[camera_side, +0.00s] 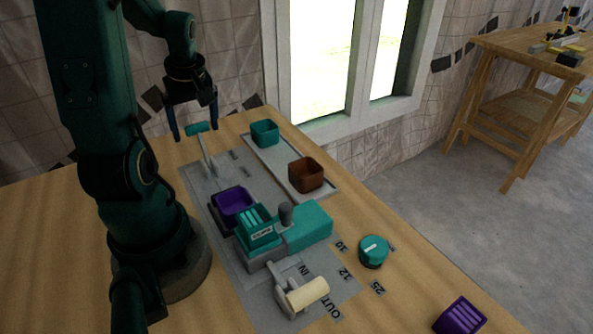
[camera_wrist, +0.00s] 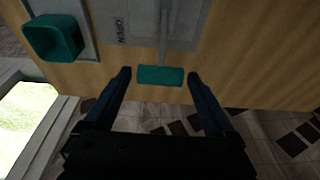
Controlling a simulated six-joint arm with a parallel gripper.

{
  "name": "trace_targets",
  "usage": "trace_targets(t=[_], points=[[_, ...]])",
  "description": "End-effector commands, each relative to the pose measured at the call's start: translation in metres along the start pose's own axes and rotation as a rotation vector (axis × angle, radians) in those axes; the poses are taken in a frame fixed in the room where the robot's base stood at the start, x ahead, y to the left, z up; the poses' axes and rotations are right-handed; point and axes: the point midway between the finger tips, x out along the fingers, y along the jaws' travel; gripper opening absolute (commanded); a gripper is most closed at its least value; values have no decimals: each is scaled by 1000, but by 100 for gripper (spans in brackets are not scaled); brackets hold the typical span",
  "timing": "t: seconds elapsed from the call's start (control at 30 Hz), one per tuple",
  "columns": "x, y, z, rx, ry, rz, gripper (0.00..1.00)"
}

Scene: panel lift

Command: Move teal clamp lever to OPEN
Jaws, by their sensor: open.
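The clamp lever has a teal bar handle (camera_side: 197,128) on a thin grey stem, which rises from a bracket at the far end of the grey panel (camera_side: 232,268). In the wrist view the handle (camera_wrist: 160,75) lies crosswise between my fingertips, with a gap at each end. The word OPEN (camera_wrist: 121,32) is printed on the panel beside the stem. My gripper (camera_side: 195,136) points down around the handle, open and holding nothing; its fingertips also show in the wrist view (camera_wrist: 159,74). I cannot tell whether the fingers are level with the handle.
A teal bin (camera_side: 265,133) and a brown bin (camera_side: 306,174) stand on a tray right of the lever. A purple bin (camera_side: 233,203), a teal machine block (camera_side: 308,226) and a cream-handled lever (camera_side: 307,293) are nearer. A teal knob (camera_side: 373,251) and purple block (camera_side: 460,316) sit right.

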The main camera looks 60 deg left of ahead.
Motion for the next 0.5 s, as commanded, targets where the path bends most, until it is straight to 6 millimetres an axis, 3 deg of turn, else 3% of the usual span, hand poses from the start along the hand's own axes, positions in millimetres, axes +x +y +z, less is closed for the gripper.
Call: trace_targets(t=[0.3,0.5], points=[[-36,1,-2,0,7,3,90],[-50,0,-1,0,3,2,90]])
